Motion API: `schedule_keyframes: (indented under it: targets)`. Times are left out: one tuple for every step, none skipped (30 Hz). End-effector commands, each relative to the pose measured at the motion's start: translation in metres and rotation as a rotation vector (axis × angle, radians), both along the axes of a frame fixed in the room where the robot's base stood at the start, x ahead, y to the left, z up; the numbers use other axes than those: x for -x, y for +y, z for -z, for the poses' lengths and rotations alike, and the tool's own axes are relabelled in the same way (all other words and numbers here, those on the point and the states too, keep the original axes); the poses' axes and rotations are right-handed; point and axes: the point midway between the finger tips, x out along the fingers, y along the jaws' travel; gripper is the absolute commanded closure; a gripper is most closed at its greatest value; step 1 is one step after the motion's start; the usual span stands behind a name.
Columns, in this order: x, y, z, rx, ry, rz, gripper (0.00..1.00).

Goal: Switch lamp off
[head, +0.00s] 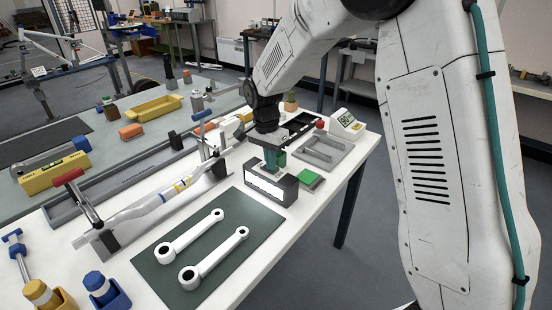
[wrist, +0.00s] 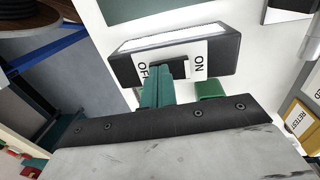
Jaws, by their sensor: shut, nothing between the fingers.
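The lamp (head: 283,190) is a dark box with a bright white panel on its front, on the white bench. In the wrist view, the lamp (wrist: 225,50) has a white plate on the side facing me, with OFF on the left and ON on the right. A dark switch (wrist: 181,69) sits between the two words, partly hidden by my fingers. My gripper (head: 274,160) is shut and empty, pointing down just behind the lamp. In the wrist view, the green fingertips (wrist: 160,80) are at the switch, on the OFF side. I cannot tell whether they touch it.
A green mat (head: 175,273) with two white crank arms (head: 190,237) lies in front of the lamp. A green-topped block (head: 309,179) stands to its right, with a grey tray (head: 324,154) behind. A silver tube (head: 150,207) on stands is left of the lamp.

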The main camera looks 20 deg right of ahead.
Motion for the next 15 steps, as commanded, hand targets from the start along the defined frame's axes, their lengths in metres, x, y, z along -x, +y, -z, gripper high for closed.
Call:
schedule_keyframes:
  targets:
    - [0.0022,0.0067,0.0021,-0.006,-0.008,-0.01,1.0]
    - [0.0015,0.0056,0.002,-0.005,-0.008,-0.008,1.0]
    - [0.0015,0.0059,0.002,-0.004,-0.007,-0.008,1.0]
    - [0.0015,0.0061,0.0021,-0.004,-0.006,-0.009,1.0]
    - [0.0016,0.0067,0.0022,-0.004,-0.006,-0.01,1.0]
    - [0.0017,0.007,0.0023,-0.005,-0.005,-0.01,1.0]
    - [0.0017,0.0072,0.0024,-0.005,-0.005,-0.01,1.0]
    - [0.0015,0.0075,0.0024,-0.005,-0.005,-0.01,1.0]
    - [0.0011,0.0078,0.0024,-0.005,-0.005,-0.01,1.0]
    - [0.0007,0.0082,0.0023,-0.005,-0.005,-0.011,1.0]
    - [-0.0001,0.0088,0.0022,-0.005,-0.005,-0.011,1.0]
    - [-0.0012,0.0097,0.0021,-0.005,-0.006,-0.011,1.0]
    - [-0.0023,0.0106,0.0017,-0.005,-0.006,-0.011,1.0]
    - [-0.0036,0.0114,0.0014,-0.005,-0.006,-0.011,1.0]
    - [-0.0052,0.0125,0.001,-0.006,-0.007,-0.012,1.0]
